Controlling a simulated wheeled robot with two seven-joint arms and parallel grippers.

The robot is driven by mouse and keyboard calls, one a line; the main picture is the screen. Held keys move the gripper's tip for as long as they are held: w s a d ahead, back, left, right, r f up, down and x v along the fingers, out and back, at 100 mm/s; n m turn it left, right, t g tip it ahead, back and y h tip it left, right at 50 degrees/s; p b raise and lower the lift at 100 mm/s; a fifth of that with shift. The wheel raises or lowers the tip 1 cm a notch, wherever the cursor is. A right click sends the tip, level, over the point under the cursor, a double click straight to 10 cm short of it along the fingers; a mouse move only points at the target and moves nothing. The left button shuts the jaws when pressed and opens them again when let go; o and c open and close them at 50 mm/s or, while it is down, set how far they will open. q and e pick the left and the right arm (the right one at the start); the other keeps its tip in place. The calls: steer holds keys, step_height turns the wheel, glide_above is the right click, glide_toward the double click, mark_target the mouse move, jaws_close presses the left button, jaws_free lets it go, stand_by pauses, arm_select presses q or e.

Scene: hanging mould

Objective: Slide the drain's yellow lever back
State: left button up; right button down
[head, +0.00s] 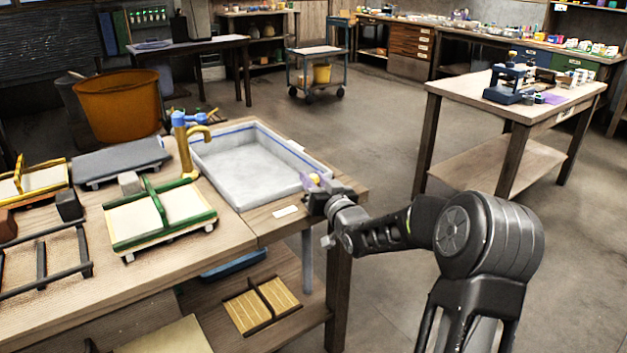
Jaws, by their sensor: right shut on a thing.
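The drain's yellow lever (316,179) shows as a small yellow spot beside a purple part (308,180), at the right front corner of the grey basin (245,165). My right gripper (316,191) is at this corner and is shut on the yellow lever. Its dark jaws and wrist hide most of the lever and the drain. My left gripper is not in view.
A brass tap with blue handles (186,140) stands at the basin's left. A green-framed mould (160,215), other frames and a grey board (120,158) lie on the bench's left. A white label (286,211) is on the bench in front of the basin.

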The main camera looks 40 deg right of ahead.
steer(key=shift+d, duration=0.1)
steer(key=d, duration=0.6)
steer(key=shift+s+d, duration=0.1)
steer(key=shift+r, duration=0.1)
steer(key=c, duration=1.2)
jaws_free()
steer(key=shift+d, duration=0.15)
steer(key=shift+o, duration=0.5)
steer(key=v, duration=0.7)
steer(key=shift+s, duration=0.4)
